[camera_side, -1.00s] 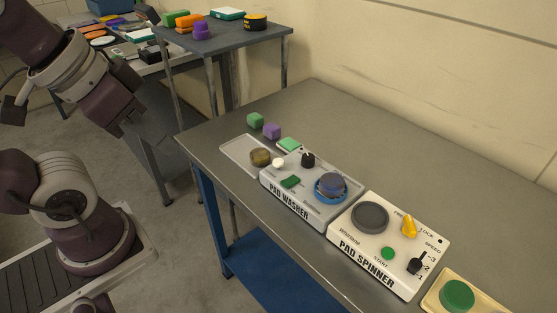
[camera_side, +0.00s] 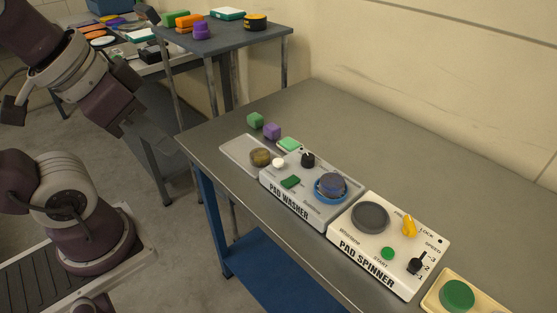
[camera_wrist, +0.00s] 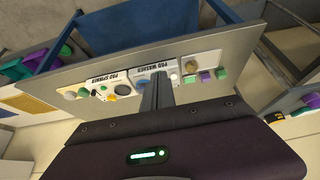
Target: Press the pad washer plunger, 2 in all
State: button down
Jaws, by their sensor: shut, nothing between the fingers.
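The pad washer (camera_side: 335,211) is a light panel on the grey bench. It carries a round grey-purple pad in a blue ring (camera_side: 330,187), a black knob (camera_side: 308,160), a white knob (camera_side: 278,163) and a green control (camera_side: 290,182). I cannot tell for sure which part is the plunger. The panel also shows in the wrist view (camera_wrist: 143,77), beyond my fingers. My gripper (camera_wrist: 160,80) is shut and empty there. In the side view my gripper is at the left, well apart from the washer; its fingertips are hard to make out.
The pad spinner (camera_side: 342,262) stands right of the washer, with a cream tray and green disc (camera_side: 457,295) beyond it. Green (camera_side: 255,120) and purple blocks (camera_side: 271,131) lie behind. The bench's back is clear.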

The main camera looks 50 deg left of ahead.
dwell(0.3)
jog(key=w+a+m+t+y, duration=0.2)
jog(key=w+a+y, duration=0.2)
jog(key=w+a, duration=0.4)
jog(key=m+h, duration=0.8)
jog(key=m, duration=0.4)
send_over(274, 162)
notch_tip(274, 162, down, 8)
jog(key=shift+r+t, duration=0.1)
jog(key=shift+t, duration=0.3)
jog(key=shift+f, duration=4.4)
